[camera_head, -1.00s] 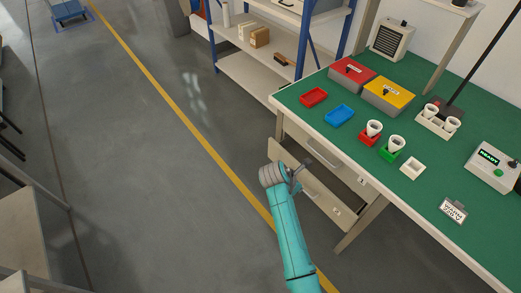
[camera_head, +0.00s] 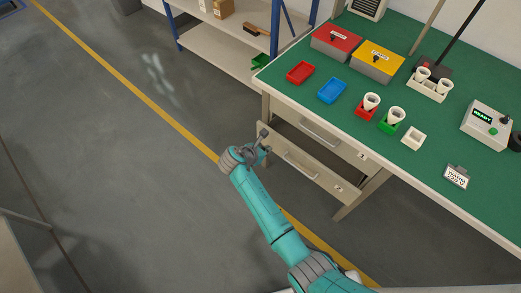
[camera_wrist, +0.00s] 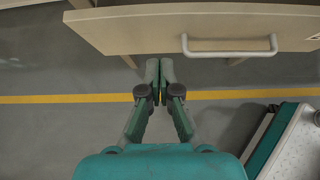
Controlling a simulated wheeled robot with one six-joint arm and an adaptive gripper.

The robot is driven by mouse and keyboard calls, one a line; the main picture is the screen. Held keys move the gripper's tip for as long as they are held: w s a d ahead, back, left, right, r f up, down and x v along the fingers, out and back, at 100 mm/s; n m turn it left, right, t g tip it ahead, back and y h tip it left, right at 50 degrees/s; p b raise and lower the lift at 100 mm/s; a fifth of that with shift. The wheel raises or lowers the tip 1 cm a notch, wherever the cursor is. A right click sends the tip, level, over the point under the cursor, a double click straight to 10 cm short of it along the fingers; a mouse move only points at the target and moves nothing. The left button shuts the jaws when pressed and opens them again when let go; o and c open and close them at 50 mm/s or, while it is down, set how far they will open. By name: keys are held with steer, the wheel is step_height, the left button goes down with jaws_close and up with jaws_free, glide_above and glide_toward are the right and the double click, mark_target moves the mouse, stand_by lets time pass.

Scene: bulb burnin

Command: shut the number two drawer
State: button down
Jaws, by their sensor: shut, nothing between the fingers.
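The number two drawer (camera_head: 322,182) is the lower drawer under the green-topped bench, with a small "2" label at its right end. It stands pulled out, with a dark gap above its front. Its bar handle (camera_head: 300,166) faces the aisle. My gripper (camera_head: 264,140) is at the drawer's left end, its fingertips close to the front. In the wrist view, a pale drawer front (camera_wrist: 200,27) with a handle (camera_wrist: 230,51) spans the top. My fingers (camera_wrist: 160,65) are shut and empty, left of that handle; whether they touch the front cannot be told.
The upper drawer (camera_head: 340,147), labelled 1, is above it. A bench leg (camera_head: 358,196) stands to the right. Trays, boxes and bulb holders sit on the bench top (camera_head: 330,65). A shelf rack (camera_head: 228,40) stands behind. The floor at left (camera_head: 110,150) is clear.

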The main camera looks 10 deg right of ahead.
mark_target(281, 141)
steer(key=shift+w+d+f, duration=0.4)
steer(key=shift+w+d, duration=0.25)
steer(key=shift+d, duration=0.3)
steer(key=shift+w+d+f, duration=0.4)
steer(key=shift+w+d, duration=0.25)
steer(key=shift+d, duration=0.25)
steer(key=shift+w+d+f, duration=0.4)
steer(key=shift+w+d, duration=0.25)
steer(key=shift+d, duration=0.3)
